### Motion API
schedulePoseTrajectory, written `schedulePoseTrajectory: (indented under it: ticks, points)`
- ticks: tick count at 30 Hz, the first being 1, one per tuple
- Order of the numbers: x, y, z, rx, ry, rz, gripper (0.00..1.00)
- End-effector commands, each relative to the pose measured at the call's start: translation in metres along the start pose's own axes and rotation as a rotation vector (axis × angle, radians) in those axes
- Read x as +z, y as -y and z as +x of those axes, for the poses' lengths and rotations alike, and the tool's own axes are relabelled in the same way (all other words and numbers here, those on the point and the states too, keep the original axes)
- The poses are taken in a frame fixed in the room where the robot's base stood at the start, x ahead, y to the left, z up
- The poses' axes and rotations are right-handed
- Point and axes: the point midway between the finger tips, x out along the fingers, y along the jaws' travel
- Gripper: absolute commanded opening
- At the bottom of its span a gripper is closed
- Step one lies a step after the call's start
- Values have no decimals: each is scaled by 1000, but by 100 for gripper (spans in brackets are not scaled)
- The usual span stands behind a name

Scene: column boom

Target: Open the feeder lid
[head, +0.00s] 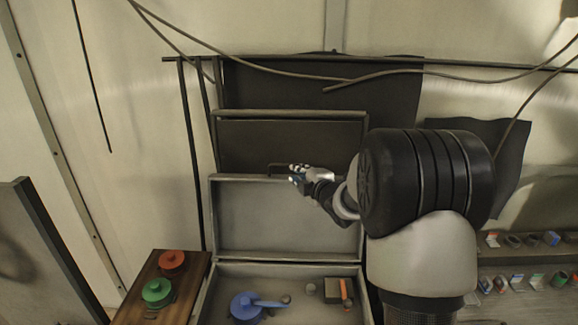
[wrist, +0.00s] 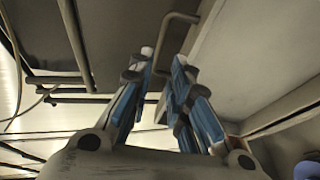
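The feeder is a grey box (head: 208,292) low in the middle of the head view. Its lid (head: 285,215) stands raised at the back, its pale inner side facing me; this pale side also fills the right of the wrist view (wrist: 255,60). A thin dark handle (head: 280,166) is at the lid's top edge. My gripper (head: 293,175) is at this handle. In the wrist view, my gripper's blue-padded fingers (wrist: 162,75) are apart, and the handle bar (wrist: 180,15) runs down between them. Gaps seem to show beside the bar; contact is unclear.
Inside the box lie a blue round part (head: 244,307) and a small block (head: 333,290). A wooden board (head: 130,303) with red and green knobs stands left. A dark panel (head: 290,145) is behind the lid. Cables hang above; shelves (head: 530,270) with small items are right.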

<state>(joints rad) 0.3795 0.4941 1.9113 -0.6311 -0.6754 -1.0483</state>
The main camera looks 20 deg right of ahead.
Motion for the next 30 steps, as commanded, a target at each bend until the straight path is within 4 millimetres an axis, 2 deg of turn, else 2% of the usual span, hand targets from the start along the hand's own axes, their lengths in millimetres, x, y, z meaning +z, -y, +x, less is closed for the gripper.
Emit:
schedulePoseTrajectory:
  ticks: [1,9,15,21,30]
  points:
    - [-1,0,13,0,-2,0,18]
    - [0,0,71,0,-1,1,18]
    - [0,0,99,0,1,0,18]
    - [0,0,110,0,1,1,18]
    - [0,0,110,0,1,1,16]
